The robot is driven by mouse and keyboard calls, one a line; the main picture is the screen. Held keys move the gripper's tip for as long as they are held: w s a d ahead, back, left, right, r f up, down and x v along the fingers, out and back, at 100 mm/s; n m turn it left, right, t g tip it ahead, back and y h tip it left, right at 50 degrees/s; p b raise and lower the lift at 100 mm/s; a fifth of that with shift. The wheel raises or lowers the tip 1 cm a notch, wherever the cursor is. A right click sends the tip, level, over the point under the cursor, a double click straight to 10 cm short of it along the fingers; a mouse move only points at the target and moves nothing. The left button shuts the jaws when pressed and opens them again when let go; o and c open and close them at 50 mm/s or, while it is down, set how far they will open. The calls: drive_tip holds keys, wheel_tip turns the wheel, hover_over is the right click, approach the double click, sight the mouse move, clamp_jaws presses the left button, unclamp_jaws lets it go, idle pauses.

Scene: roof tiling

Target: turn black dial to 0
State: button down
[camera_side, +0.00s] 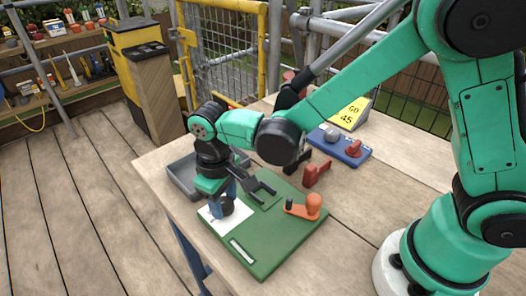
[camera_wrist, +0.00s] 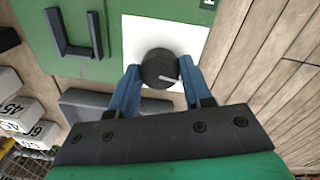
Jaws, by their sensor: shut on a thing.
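The black dial (camera_wrist: 158,66) is round with a white pointer line and sits on a white plate (camera_wrist: 138,32) on a green board (camera_wrist: 30,50). In the side view the dial (camera_side: 227,206) is partly hidden below my gripper (camera_side: 226,194), at the board's left corner. I cannot make out scale marks on the plate.
An orange lever (camera_side: 305,208) and a black U-shaped bracket (camera_wrist: 74,48) are on the board. A grey tray (camera_side: 183,178) lies beside it. White numbered blocks (camera_wrist: 14,113) show at left.

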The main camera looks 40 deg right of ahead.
sight(224, 203)
drive_tip(key=shift+n, duration=0.8)
drive_tip(key=shift+c, duration=1.9)
unclamp_jaws()
drive_tip(key=shift+r, duration=0.1)
drive_tip(key=shift+a+r, duration=0.1)
drive_tip(key=shift+r, duration=2.6)
drive_tip(key=s+d+r+m+t, duration=0.2)
drive_tip(key=d+t, duration=0.1)
drive_tip(key=d, duration=0.4)
drive_tip(key=s+d+r+m+t, duration=0.3)
drive_tip(key=d, duration=0.3)
drive_tip(key=shift+d+r+t, duration=0.15)
drive_tip(key=shift+d+t, duration=0.25)
